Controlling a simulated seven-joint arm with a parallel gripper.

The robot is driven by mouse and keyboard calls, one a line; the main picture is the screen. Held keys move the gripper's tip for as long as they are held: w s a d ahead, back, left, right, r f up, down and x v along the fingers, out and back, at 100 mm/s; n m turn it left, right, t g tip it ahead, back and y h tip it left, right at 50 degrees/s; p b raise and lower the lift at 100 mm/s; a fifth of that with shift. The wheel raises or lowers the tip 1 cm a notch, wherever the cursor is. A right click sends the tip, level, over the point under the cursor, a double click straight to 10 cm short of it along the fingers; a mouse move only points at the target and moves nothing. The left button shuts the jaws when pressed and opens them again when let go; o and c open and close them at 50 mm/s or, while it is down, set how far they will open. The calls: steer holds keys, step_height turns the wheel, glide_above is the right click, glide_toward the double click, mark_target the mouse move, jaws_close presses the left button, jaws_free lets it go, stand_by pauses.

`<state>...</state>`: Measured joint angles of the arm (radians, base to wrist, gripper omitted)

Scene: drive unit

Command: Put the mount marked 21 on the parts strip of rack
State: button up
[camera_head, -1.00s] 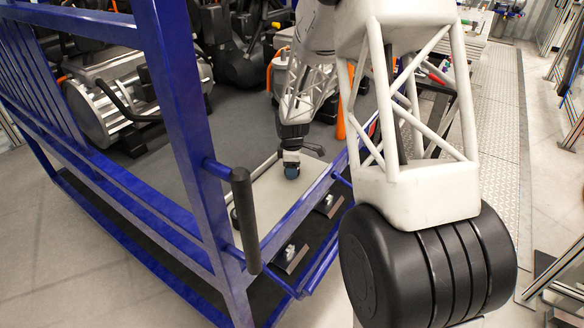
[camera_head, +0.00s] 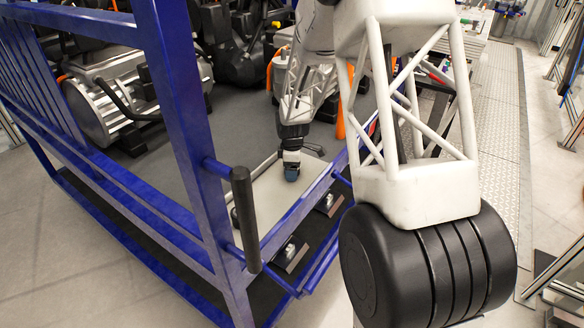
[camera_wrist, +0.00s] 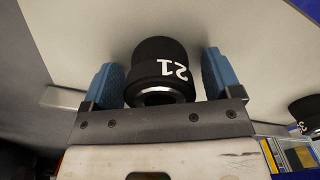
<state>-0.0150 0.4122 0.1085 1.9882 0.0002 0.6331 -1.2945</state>
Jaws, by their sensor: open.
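The mount marked 21 (camera_wrist: 160,68) is a black round part with white digits. In the wrist view it sits between the two blue fingers of my gripper (camera_wrist: 162,75), with a narrow gap visible on each side. My gripper is open around it. In the head view my gripper (camera_head: 291,172) points down at a pale grey panel (camera_head: 265,198) inside the blue rack (camera_head: 190,140). The mount cannot be made out in the head view. I cannot tell for sure which part of the rack is the parts strip.
Another black mount (camera_wrist: 306,112), its number partly cut off, is at the right edge of the wrist view. A blue rail (camera_head: 290,225) and an upright black handle (camera_head: 245,220) stand close to my gripper. Dark plates with small metal blocks (camera_head: 290,252) lie below the rail.

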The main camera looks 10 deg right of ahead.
steer(key=shift+r, duration=0.1)
step_height(320, 180, up, 12)
stand_by(0.8)
steer(key=shift+r, duration=0.1)
stand_by(0.4)
steer(key=s+r+m+t, duration=0.1)
steer(key=s+r+m, duration=0.3)
steer(key=s+r, duration=0.45)
steer(key=s+r+m, duration=0.3)
steer(key=s+r, duration=0.3)
steer(key=s, duration=0.6)
steer(key=s+d+r+m+t, duration=0.1)
steer(key=s+m, duration=0.7)
steer(key=s, duration=1.7)
steer(key=shift+s+d+r+t, duration=0.2)
steer(key=shift+d+r+t, duration=0.1)
steer(key=shift+r, duration=0.15)
